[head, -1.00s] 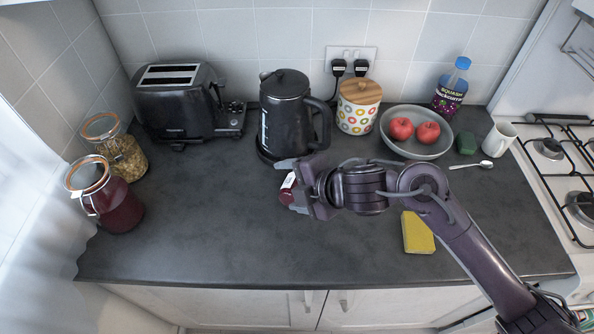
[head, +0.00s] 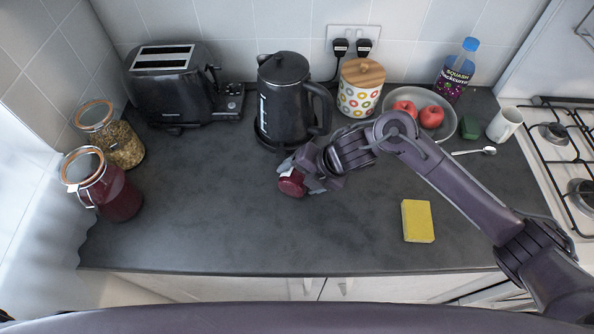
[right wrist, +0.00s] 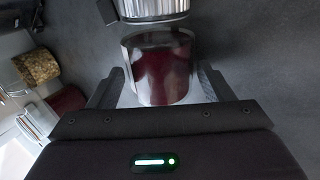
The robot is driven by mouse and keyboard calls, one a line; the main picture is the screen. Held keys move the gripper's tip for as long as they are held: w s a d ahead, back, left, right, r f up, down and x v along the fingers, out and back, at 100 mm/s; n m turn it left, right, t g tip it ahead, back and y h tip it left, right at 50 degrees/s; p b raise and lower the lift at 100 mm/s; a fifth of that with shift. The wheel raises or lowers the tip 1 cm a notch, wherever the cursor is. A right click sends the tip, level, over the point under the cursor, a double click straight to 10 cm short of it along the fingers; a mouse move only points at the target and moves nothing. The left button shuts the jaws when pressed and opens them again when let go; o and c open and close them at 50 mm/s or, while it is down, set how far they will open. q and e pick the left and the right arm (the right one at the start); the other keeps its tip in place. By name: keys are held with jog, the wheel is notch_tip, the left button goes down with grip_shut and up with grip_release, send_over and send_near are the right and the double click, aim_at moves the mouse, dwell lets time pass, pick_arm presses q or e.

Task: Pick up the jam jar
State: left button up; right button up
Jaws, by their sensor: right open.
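The small dark red jam jar (head: 291,183) stands on the counter in front of the kettle, partly hidden by my right gripper (head: 302,177). In the right wrist view the jam jar (right wrist: 160,66) shows as a dark red, shiny body between the two fingers. My right gripper (right wrist: 158,84) is open, with one finger on each side of the jar; I cannot tell whether they touch it. My left gripper is not in view.
The black kettle (head: 284,98) stands close behind the jar. A larger red clip-top jar (head: 118,196) and a pasta jar (head: 124,146) stand at the left. A yellow sponge (head: 418,221) lies at the right. The front middle counter (head: 220,235) is clear.

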jog(key=shift+w+a+f, duration=0.1)
jog(key=shift+a+f, duration=0.05)
jog(key=shift+f, duration=0.1)
jog(key=shift+r, duration=0.1)
jog(key=c, duration=1.1)
